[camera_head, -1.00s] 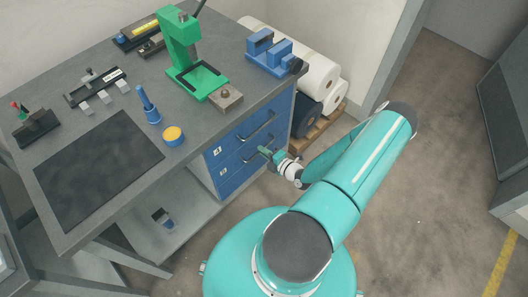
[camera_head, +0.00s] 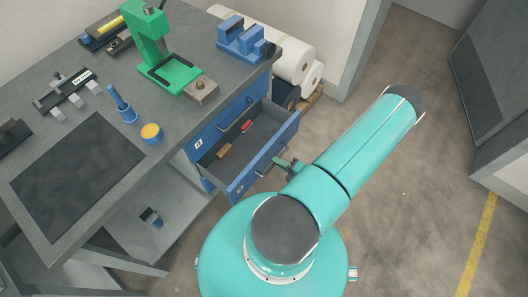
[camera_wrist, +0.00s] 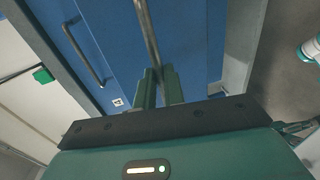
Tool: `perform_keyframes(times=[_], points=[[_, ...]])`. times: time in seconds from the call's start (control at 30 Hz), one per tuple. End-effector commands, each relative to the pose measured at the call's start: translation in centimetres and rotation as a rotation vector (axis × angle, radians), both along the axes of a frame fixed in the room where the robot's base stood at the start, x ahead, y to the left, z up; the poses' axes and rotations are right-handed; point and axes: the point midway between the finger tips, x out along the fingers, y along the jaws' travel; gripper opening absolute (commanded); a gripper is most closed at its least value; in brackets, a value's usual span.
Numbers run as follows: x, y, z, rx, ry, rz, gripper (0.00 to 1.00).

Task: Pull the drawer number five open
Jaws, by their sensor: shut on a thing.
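Drawer five (camera_head: 268,162), the lower blue drawer under the workbench, stands pulled well out, and its grey inside shows. Its label is too small to read clearly in the head view. My gripper (camera_head: 284,164) is at the drawer's outer front, by its handle (camera_head: 258,172). In the wrist view, my gripper (camera_wrist: 158,78) has its two green fingers closed around the grey bar handle (camera_wrist: 149,32), in front of the blue drawer face. The exact contact at the fingertips is partly hidden.
Above it, the drawer labelled 4 (camera_head: 232,118) is shut. A red item (camera_head: 246,126) and a brown block (camera_head: 224,151) lie inside the open drawer. Floor to the right is clear.

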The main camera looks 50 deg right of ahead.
Motion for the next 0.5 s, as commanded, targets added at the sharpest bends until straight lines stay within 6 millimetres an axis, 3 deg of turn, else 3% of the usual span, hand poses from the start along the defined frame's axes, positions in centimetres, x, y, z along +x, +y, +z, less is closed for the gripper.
perform_keyframes(times=[0.2,0.5], points=[[-4.9,-0.2,0.0,-0.001,0.0,-0.003,0.0],[-8.4,-0.3,0.0,-0.001,-0.001,-0.001,0.0]])
